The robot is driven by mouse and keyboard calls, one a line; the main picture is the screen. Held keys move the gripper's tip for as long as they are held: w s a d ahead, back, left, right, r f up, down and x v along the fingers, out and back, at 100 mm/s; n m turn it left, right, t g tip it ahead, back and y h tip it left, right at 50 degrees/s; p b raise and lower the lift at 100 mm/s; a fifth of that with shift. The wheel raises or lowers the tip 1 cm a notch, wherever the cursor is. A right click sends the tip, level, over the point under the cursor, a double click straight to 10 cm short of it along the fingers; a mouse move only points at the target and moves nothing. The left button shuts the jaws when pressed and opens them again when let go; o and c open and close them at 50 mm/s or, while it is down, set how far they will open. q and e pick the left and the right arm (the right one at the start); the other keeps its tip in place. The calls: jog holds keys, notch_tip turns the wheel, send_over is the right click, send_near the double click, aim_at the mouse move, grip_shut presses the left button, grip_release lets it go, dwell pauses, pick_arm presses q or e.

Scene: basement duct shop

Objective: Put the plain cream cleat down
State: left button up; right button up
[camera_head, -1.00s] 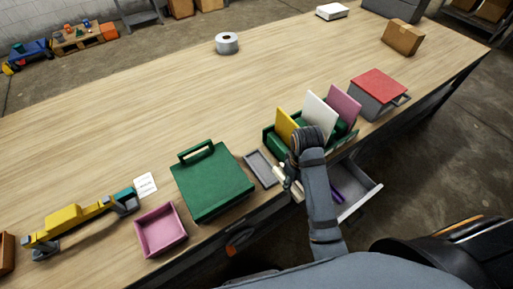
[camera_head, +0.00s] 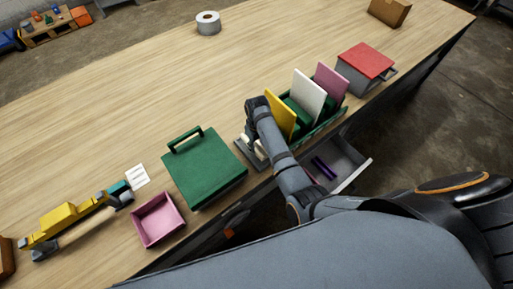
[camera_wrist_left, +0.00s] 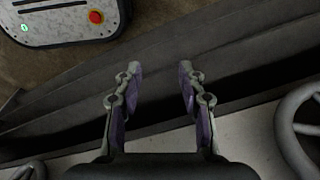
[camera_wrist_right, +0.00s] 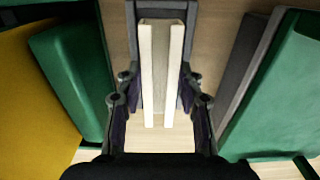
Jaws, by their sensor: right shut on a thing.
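The cream cleat (camera_wrist_right: 147,75) is a pale channel-shaped piece with two long cream edges. In the right wrist view it lies lengthwise between the fingers of my right gripper (camera_wrist_right: 160,85), which is shut on it. In the head view my right gripper (camera_head: 257,146) is low over the small grey tray (camera_head: 239,147), just right of the green box; the arm hides most of the tray and cleat. I cannot tell whether the cleat touches the tray. My left gripper (camera_wrist_left: 160,75) is open and empty in the left wrist view.
A green rack with yellow (camera_head: 280,112), white (camera_head: 309,95) and pink (camera_head: 331,82) panels stands close right of my gripper. The green lidded box (camera_head: 205,170) is close left. An open drawer (camera_head: 351,160) holds purple pieces.

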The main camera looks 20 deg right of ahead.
aim_at(256, 149)
jog(key=shift+w+a+f, duration=0.1)
jog(key=shift+w+f, duration=0.1)
jog(key=shift+f, duration=0.05)
notch_tip(256, 149, down, 3)
jog(key=shift+w+r, duration=0.1)
jog(key=shift+r, duration=0.05)
jog(key=shift+f, duration=0.45)
jog(key=o, duration=1.2)
pick_arm(q)
jog(key=shift+s+f, duration=0.15)
jog(key=shift+s, duration=0.8)
